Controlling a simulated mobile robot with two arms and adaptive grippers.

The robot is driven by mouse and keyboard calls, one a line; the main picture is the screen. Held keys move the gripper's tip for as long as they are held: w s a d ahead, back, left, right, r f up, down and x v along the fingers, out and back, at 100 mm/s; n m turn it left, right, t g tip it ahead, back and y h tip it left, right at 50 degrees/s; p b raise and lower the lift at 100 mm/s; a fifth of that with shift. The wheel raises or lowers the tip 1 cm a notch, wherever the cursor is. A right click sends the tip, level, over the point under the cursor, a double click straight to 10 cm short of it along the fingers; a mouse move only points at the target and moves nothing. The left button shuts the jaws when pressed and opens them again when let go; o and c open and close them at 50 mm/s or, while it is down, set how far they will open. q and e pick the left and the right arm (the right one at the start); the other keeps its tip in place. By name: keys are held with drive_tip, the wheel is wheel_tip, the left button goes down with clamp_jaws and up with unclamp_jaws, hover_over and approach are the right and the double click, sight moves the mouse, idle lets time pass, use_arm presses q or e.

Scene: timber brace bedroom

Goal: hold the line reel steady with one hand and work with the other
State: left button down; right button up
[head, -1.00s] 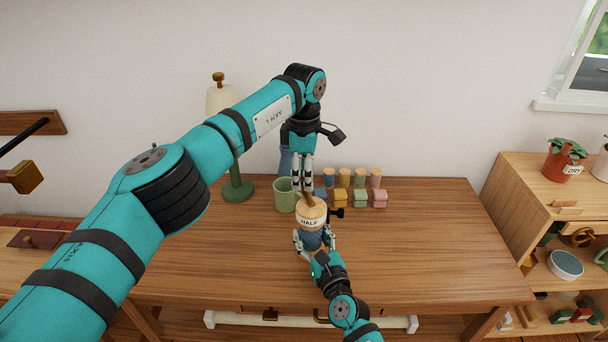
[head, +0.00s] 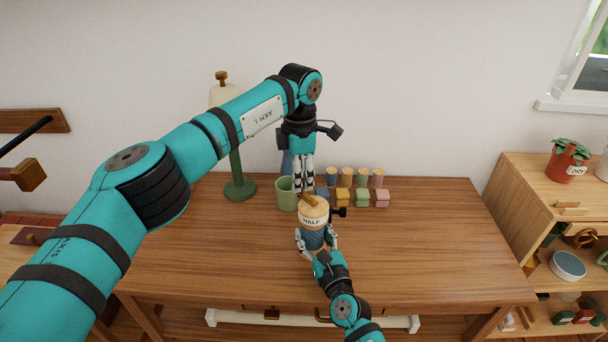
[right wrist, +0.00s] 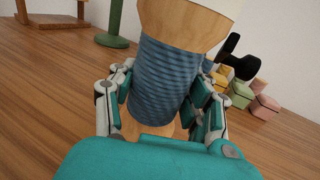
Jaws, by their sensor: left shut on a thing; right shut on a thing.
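The line reel (head: 313,237) stands upright on the table, with blue winding, a wooden top and a white band reading HALF. It fills the middle of the right wrist view (right wrist: 163,80). My right gripper (head: 316,247) is shut around its blue winding from the near side. A brown handle (head: 311,201) lies across the reel's top. My left gripper (head: 303,190) points down from above, shut at the far end of this handle; the fingertips partly hide the contact. A black knob (head: 339,212) sticks out at the reel's right.
A green mug (head: 286,195) stands close left of my left gripper, with a green lamp (head: 239,188) behind it. Several coloured spools (head: 360,177) and yellow, green and pink blocks (head: 362,197) sit behind the reel. The wooden table (head: 430,250) is clear to the right.

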use_arm(q)
drive_tip(key=n, duration=0.2)
drive_tip(key=shift+s+a+n, duration=0.4)
drive_tip(key=s+d+n, duration=0.1)
drive_tip(key=s+n, duration=0.2)
drive_tip(key=n, duration=0.8)
drive_tip(key=s+d+n, duration=0.2)
drive_tip(key=s+n, duration=0.1)
drive_tip(key=n, duration=0.9)
drive_tip(key=shift+s+d, duration=0.2)
drive_tip(key=shift+s, duration=0.15)
